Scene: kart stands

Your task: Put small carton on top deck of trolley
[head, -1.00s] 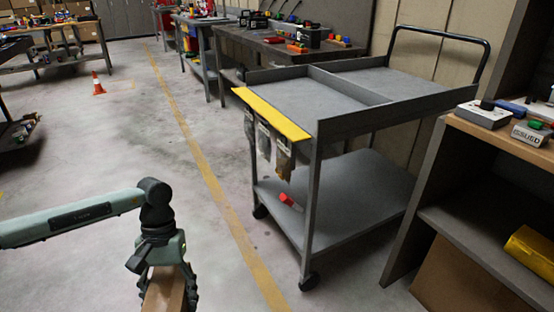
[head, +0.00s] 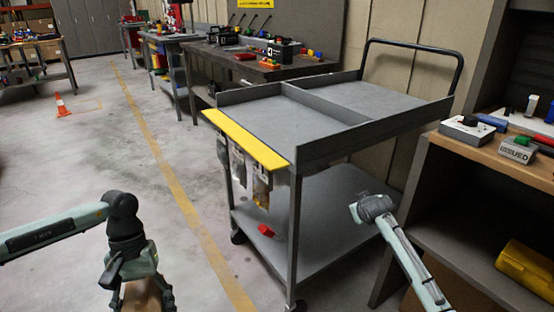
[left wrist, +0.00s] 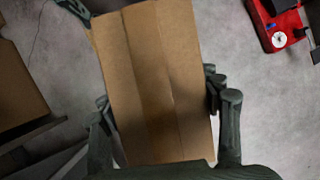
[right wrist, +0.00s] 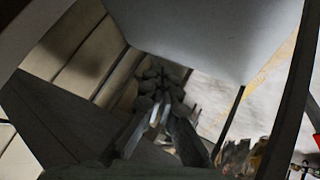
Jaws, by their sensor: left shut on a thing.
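The small carton (left wrist: 150,80) is a brown box filling the middle of the left wrist view. My left gripper (head: 138,296) is shut on it, with fingers along both sides; in the head view the carton (head: 142,299) shows partly below that gripper, over the floor left of the trolley. The grey trolley's top deck (head: 300,122) has raised edges, a divider and a yellow front strip, and its surface is bare. My right gripper (right wrist: 160,112) is dim in the right wrist view, its fingers together with nothing seen between them. My right arm reaches in beside the trolley's right side.
A red thing (head: 267,230) lies on the trolley's lower shelf (head: 320,215). A shelf unit (head: 470,148) with small devices stands close on the right. A workbench (head: 225,60) stands behind the trolley. Floor (head: 100,140) to the left is clear, with a cone (head: 62,106) farther off.

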